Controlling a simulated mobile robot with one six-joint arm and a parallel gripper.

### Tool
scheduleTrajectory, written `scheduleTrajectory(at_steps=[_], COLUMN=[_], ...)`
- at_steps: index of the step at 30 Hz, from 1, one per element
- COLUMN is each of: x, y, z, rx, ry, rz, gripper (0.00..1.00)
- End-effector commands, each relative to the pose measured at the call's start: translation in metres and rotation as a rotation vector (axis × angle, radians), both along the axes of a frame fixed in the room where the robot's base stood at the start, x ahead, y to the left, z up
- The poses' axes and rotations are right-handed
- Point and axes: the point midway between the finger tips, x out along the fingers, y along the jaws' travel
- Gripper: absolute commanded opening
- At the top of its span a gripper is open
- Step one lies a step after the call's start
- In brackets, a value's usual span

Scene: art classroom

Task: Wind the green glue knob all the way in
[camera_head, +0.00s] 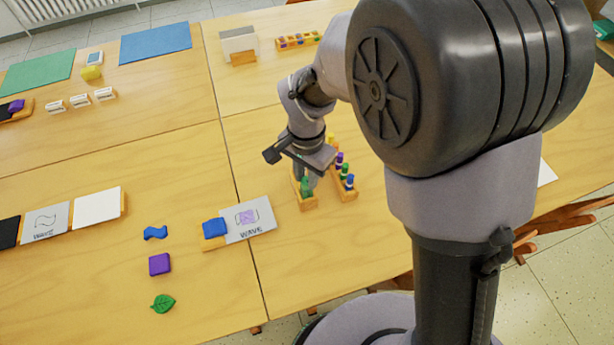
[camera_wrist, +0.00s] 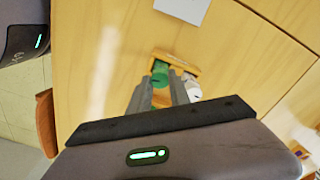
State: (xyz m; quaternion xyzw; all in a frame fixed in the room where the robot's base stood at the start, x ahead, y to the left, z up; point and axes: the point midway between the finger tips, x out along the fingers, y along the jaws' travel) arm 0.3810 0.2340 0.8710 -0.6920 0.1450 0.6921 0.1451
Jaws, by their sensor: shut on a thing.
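The green glue knob (camera_wrist: 159,74) shows between my fingertips in the wrist view. In the head view, green (camera_head: 305,187) shows below my gripper, at the near end of a small wooden holder (camera_head: 308,204). My gripper (camera_head: 308,174) points down over it; in the wrist view my gripper (camera_wrist: 160,86) is shut on the green piece. A white rounded piece (camera_wrist: 192,87) sits just right of the right finger. My fingers and wrist hide much of the holder and the knob's sides, so how far in the knob is cannot be told.
Close on the right stands a wooden rack (camera_head: 352,196) of coloured pegs. To the left lie a WAVE card (camera_head: 262,229), a blue block (camera_head: 214,228), a purple block (camera_head: 159,264) and a green leaf (camera_head: 163,303). Table in front is clear.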

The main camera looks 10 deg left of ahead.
Motion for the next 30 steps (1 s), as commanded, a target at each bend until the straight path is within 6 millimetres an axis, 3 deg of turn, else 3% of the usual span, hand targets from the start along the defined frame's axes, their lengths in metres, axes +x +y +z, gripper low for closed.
scheduleTrajectory(at_steps=[30], x=[0.0001], y=[0.0000], z=[0.0014], rx=[0.000], ry=[0.000], rz=[0.736], gripper=[0.07])
